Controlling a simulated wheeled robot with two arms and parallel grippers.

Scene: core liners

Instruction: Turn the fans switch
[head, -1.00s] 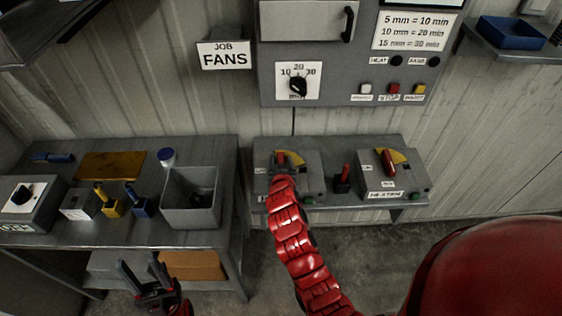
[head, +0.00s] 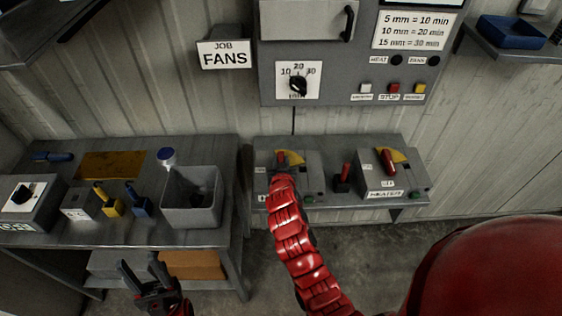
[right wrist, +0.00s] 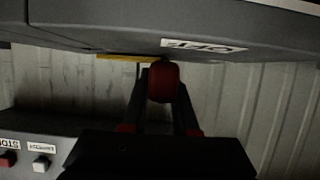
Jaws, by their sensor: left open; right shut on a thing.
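A grey switch box (head: 312,174) with a yellow plate and a red lever handle (head: 281,157) stands on the right-hand bench. Its name label is hidden behind my right arm. My right gripper (right wrist: 163,100) is shut on the red handle (right wrist: 164,78), one finger on each side; in the head view my red forearm mostly hides the gripper. In the right wrist view an "OFF" label (right wrist: 204,46) shows on the box. A sign reading "JOB FANS" (head: 224,55) hangs on the wall. My left gripper (head: 137,263) is open and empty, low in front of the left bench.
A similar box labelled "HEATER" (head: 410,186) stands to the right, with a small red-handled item (head: 343,178) between the boxes. A control panel (head: 340,85) with a dial hangs above. The left bench (head: 120,232) holds a grey bin (head: 190,215) and several small items.

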